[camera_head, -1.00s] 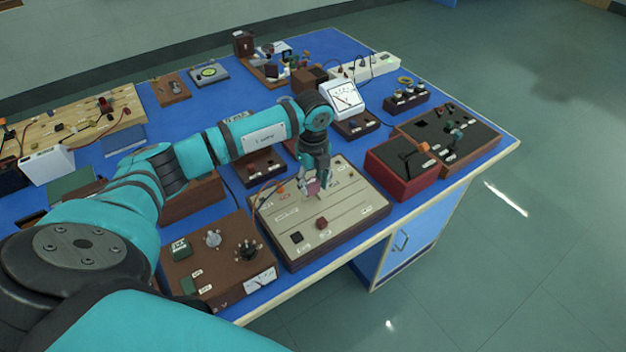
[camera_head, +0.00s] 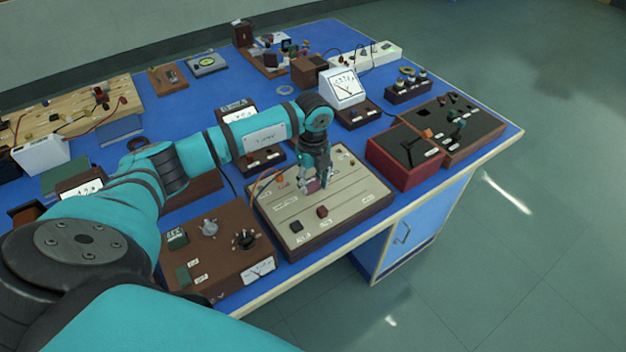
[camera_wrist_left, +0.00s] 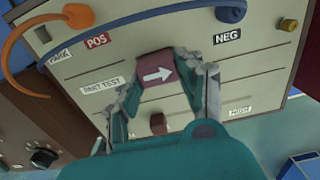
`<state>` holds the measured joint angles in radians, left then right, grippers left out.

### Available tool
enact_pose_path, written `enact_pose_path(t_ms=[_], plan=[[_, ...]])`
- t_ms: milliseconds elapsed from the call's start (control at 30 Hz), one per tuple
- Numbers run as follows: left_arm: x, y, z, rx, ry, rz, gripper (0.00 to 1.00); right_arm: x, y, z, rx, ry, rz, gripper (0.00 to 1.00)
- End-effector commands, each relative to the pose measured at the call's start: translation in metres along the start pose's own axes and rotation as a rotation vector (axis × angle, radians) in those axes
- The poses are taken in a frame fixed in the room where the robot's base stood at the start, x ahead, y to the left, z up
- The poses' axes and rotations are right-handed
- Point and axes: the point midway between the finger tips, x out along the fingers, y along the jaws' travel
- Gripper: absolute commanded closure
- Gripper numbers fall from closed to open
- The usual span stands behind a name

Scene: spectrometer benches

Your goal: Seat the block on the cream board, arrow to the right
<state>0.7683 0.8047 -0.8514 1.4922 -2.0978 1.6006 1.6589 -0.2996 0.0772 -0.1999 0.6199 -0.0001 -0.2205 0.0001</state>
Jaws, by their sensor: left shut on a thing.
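The cream board (camera_head: 345,215) is a sloped panel in a dark case near the front edge of the bench. My left gripper (camera_head: 316,184) is over its middle, shut on a small dark red block (camera_head: 313,186). In the left wrist view the block (camera_wrist_left: 157,72) sits between the fingertips (camera_wrist_left: 158,82). Its white arrow points to the right of that picture, tilted slightly up. Whether the block touches the board is hidden from these angles. Printed labels POS (camera_wrist_left: 97,41), NEG (camera_wrist_left: 228,36) and PART TEST (camera_wrist_left: 101,86) show on the board. My right gripper is out of view.
A red button (camera_head: 322,211) and a black square (camera_head: 296,226) stand on the board's front part. A brown box with knobs (camera_head: 215,250) is at left, a dark red box (camera_head: 404,158) at right. A white meter (camera_head: 344,87) stands behind. An orange lead (camera_wrist_left: 30,35) arches near PARK.

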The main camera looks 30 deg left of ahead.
Motion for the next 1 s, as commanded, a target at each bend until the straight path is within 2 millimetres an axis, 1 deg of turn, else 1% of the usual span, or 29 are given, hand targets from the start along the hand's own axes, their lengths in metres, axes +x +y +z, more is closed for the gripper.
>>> enact_pose_path(t_ms=[67,100,267,300,533,667,767,1000], plan=[[0.000,0.000,0.000,0.000,0.000,0.000,0.92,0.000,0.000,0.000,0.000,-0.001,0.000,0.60],[0.000,0.000,0.000,0.000,0.000,0.000,0.58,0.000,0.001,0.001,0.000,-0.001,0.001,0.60],[0.000,0.000,0.000,0.000,0.000,0.000,0.37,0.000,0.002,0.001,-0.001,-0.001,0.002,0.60],[0.000,0.000,0.000,0.000,0.000,0.000,0.35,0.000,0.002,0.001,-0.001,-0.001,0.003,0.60],[-0.001,0.000,0.000,0.000,0.000,0.000,0.35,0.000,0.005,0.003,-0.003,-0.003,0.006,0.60],[-0.009,0.000,0.000,0.000,0.000,-0.001,0.35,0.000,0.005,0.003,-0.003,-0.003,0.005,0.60],[-0.024,-0.001,0.001,-0.001,-0.002,-0.003,0.35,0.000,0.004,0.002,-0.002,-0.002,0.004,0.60],[-0.076,-0.001,0.001,0.000,-0.001,-0.004,0.35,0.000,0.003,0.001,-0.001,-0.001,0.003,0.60]])
